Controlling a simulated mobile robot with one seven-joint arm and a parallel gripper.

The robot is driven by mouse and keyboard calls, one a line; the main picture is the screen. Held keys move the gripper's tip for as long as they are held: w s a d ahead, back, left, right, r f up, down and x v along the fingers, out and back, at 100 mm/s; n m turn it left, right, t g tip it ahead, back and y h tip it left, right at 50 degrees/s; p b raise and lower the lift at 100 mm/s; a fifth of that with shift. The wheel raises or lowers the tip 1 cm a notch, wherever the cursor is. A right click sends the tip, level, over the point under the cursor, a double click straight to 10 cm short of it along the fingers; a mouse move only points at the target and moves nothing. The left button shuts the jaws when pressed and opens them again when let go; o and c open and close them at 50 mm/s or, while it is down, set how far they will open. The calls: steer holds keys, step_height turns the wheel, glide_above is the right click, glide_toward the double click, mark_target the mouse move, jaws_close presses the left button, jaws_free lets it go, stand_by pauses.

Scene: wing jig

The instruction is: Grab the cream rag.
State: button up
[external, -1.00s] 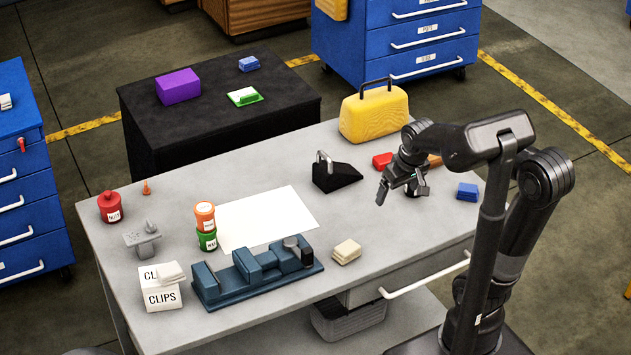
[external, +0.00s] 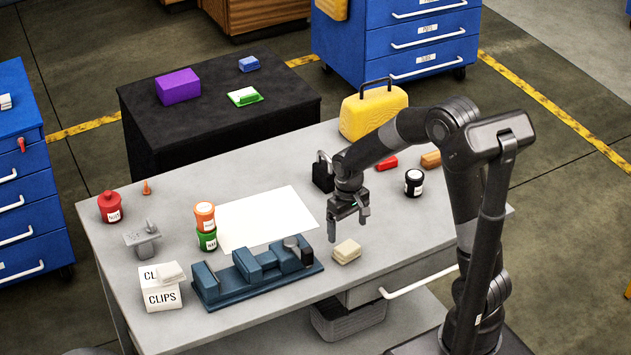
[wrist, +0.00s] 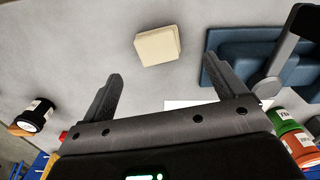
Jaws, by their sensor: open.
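The cream rag (external: 347,251) is a small folded block lying on the grey table, just right of the blue vise-like fixture. My gripper (external: 348,229) is open and empty, above the table just behind the rag and apart from it. In the wrist view the rag (wrist: 158,46) lies beyond the fingertips, roughly midway between the two fingers of my gripper (wrist: 172,85). Nothing hides the rag in either view.
The blue fixture (external: 250,280) stands close left of the rag; it also shows in the wrist view (wrist: 236,58). A white sheet (external: 255,217) lies mid-table.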

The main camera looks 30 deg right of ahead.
mark_target(347, 247)
step_height(347, 247, down, 9)
steer(key=shift+w+d+r, duration=0.1)
steer(key=shift+w, duration=0.05)
stand_by(0.4)
steer(key=c, duration=1.1)
